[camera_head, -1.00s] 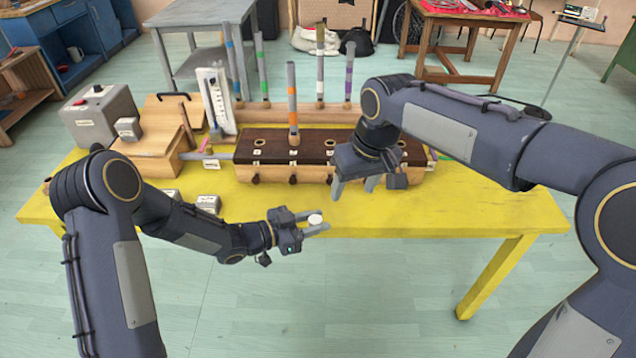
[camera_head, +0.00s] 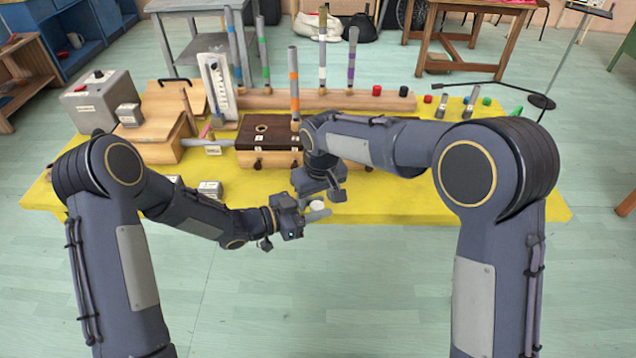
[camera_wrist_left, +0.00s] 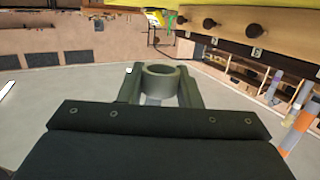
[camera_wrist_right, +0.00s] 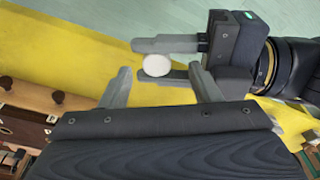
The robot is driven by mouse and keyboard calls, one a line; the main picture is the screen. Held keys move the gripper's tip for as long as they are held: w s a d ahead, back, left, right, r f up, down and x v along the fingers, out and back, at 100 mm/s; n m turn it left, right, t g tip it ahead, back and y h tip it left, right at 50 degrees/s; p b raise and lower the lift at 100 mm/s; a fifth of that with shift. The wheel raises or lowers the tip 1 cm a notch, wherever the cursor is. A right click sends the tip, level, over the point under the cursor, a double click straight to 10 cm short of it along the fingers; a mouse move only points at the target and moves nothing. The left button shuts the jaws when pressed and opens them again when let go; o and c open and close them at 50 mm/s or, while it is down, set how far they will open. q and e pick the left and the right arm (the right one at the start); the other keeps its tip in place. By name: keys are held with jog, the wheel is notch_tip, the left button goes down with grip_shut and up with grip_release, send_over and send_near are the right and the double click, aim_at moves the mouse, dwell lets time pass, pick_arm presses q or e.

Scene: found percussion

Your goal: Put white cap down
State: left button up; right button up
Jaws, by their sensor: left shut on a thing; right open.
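The small round white cap (camera_head: 317,205) is held between the fingertips of my left gripper (camera_head: 312,209), above the front edge of the yellow table. The left wrist view shows it as a hollow ring (camera_wrist_left: 160,70) with a finger on each side. In the right wrist view it is a white disc (camera_wrist_right: 157,66) at my left gripper's fingers. My right gripper (camera_wrist_right: 163,80) is open, and its fingertips frame the cap in that view. I cannot tell whether they touch it. In the head view my right gripper (camera_head: 322,190) is just above and beside my left.
The yellow table (camera_head: 400,203) carries a dark-topped wooden box (camera_head: 255,134) behind my grippers, partly hidden by my right arm. Upright banded tubes, including an orange-banded one (camera_head: 294,85), stand there. A red cap (camera_head: 376,90) and a black cap (camera_head: 403,91) sit behind. The front strip is mostly clear.

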jog(key=shift+w+f, duration=0.15)
jog(key=shift+f, duration=0.85)
jog(key=shift+a, duration=0.1)
jog(key=c, duration=0.9)
pick_arm(q)
jog(key=o, duration=1)
pick_arm(e)
jog(key=shift+c, duration=0.7)
pick_arm(q)
jog(key=shift+a, duration=0.1)
